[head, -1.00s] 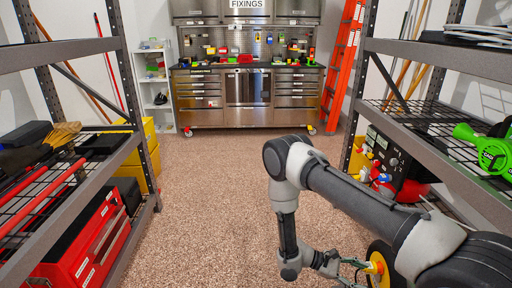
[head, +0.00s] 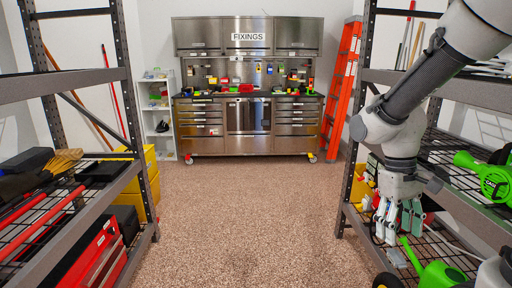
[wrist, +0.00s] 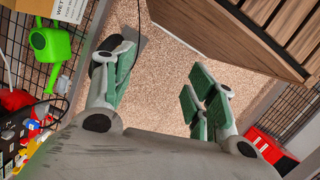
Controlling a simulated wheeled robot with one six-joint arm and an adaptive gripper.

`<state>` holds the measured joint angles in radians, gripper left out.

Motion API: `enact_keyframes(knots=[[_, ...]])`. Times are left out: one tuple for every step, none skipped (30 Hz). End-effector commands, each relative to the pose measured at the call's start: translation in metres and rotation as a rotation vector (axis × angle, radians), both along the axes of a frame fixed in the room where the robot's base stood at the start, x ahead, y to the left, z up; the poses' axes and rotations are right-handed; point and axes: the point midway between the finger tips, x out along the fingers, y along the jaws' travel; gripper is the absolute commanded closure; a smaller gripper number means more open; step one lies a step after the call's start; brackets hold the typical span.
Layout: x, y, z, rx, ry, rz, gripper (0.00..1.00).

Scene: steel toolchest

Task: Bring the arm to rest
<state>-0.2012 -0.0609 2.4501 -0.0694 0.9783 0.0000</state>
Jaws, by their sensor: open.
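My gripper (head: 396,228) hangs pointing down at the right of the head view, in front of the right shelf rack. My arm comes in from the top right corner, bent at the wrist. In the wrist view my gripper (wrist: 162,88) has its green-padded fingers wide apart. Nothing is between them; the speckled floor shows through the gap.
The right rack (head: 455,92) is close to my arm. A green watering can (head: 438,274) is low beside my gripper and also shows in the wrist view (wrist: 48,45). The left rack (head: 70,90) and steel toolchest (head: 250,118) border clear floor (head: 240,215).

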Motion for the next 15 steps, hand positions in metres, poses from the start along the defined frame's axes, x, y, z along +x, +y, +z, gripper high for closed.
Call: enact_keyframes(knots=[[-0.008, -0.003, 0.015, 0.026, -0.066, -0.033, 0.43], [-0.013, -0.004, 0.023, 0.042, -0.101, -0.053, 0.43], [-0.019, -0.006, 0.033, 0.061, -0.150, -0.077, 0.43], [-0.024, -0.008, 0.040, 0.074, -0.187, -0.095, 0.43], [-0.029, -0.010, 0.047, 0.086, -0.223, -0.111, 0.43], [-0.035, -0.013, 0.057, 0.098, -0.272, -0.130, 0.43], [-0.039, -0.015, 0.063, 0.105, -0.309, -0.142, 0.43], [-0.043, -0.017, 0.070, 0.112, -0.344, -0.153, 0.43], [-0.047, -0.021, 0.079, 0.116, -0.391, -0.165, 0.43], [-0.050, -0.023, 0.085, 0.119, -0.423, -0.174, 0.43], [-0.052, -0.025, 0.091, 0.121, -0.454, -0.181, 0.43], [-0.054, -0.028, 0.099, 0.124, -0.492, -0.191, 0.43], [-0.056, -0.029, 0.104, 0.126, -0.517, -0.197, 0.43], [-0.058, -0.031, 0.109, 0.127, -0.539, -0.203, 0.43], [-0.059, -0.033, 0.113, 0.127, -0.562, -0.210, 0.43]])
